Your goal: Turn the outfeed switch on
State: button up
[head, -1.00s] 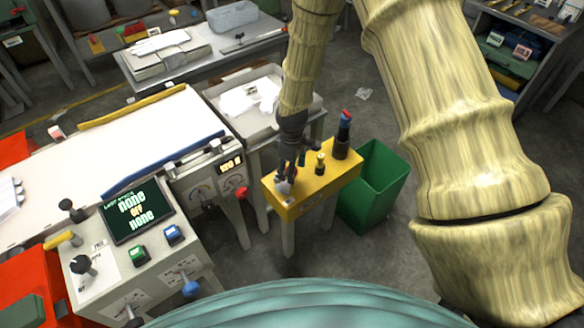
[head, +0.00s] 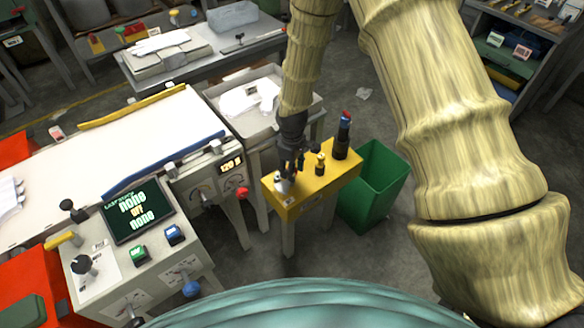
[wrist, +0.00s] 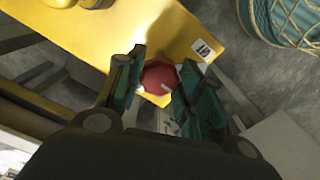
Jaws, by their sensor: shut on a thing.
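In the wrist view a red, rounded knob top (wrist: 160,77) sits between the two finger pads of my gripper (wrist: 158,84), above the yellow surface. The fingers are closed on this knob. I cannot read which control is the outfeed switch.
A console (head: 140,260) with screen and levers is at left.

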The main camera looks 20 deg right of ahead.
jog(key=m+p, duration=0.1)
jog(key=m, duration=0.3)
jog(key=m+p, duration=0.1)
jog(key=m, duration=0.3)
jog(key=shift+a+m, duration=0.1)
jog(key=shift+m, duration=0.3)
jog(key=m+p, duration=0.1)
jog(key=m, duration=0.3)
jog(key=shift+m, duration=0.3)
jog(key=shift+a+m+p, duration=0.1)
jog(key=shift+m+p, duration=0.35)
jog(key=shift+m, duration=1.45)
jog(key=o, duration=1)
